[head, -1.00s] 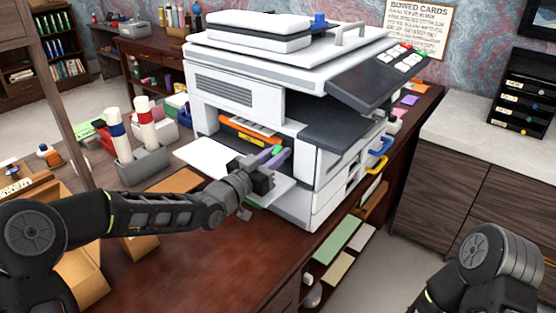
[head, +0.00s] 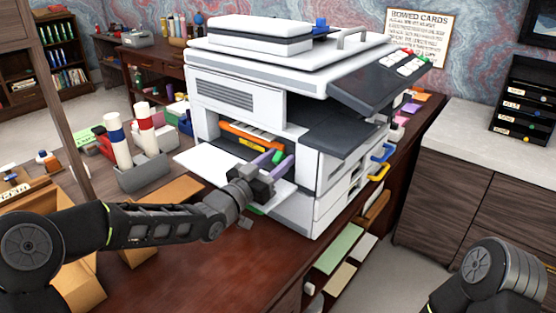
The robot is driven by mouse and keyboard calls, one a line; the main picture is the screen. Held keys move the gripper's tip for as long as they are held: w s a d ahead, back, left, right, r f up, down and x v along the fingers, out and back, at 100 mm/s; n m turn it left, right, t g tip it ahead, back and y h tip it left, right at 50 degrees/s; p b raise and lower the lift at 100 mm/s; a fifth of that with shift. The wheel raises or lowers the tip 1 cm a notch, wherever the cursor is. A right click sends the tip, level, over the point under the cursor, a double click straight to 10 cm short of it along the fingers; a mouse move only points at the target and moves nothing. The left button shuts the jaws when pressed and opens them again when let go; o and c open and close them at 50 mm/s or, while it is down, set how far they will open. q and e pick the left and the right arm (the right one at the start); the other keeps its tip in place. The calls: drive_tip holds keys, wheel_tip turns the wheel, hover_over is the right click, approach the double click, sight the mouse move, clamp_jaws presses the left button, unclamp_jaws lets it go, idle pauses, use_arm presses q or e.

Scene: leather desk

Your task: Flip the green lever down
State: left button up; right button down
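The white and grey printer (head: 235,95) stands on the desk with its front door folded down. A small green lever (head: 278,157) shows in the open front bay, near the right side. My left gripper (head: 273,163) reaches over the folded-down door (head: 205,163) into the bay. Its two purple-tinted fingers are apart, and the green lever's tip shows between or just behind them. I cannot tell whether a finger touches it. The lower part of the lever is hidden by the gripper. My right gripper is out of view; only part of that arm shows at the lower right.
An orange bar (head: 252,136) and a yellow label lie deeper in the bay. A grey holder (head: 145,172) with white tubes stands left of the printer. Blue and yellow handles (head: 380,172) stick out on the printer's right side. The front desk top (head: 190,275) is mostly clear.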

use_arm(q)
drive_tip(key=b+v, duration=0.1)
drive_tip(key=v, duration=0.6)
drive_tip(key=shift+s+a+f, duration=0.1)
drive_tip(key=shift+s+a, duration=0.1)
drive_tip(key=shift+s, duration=0.1)
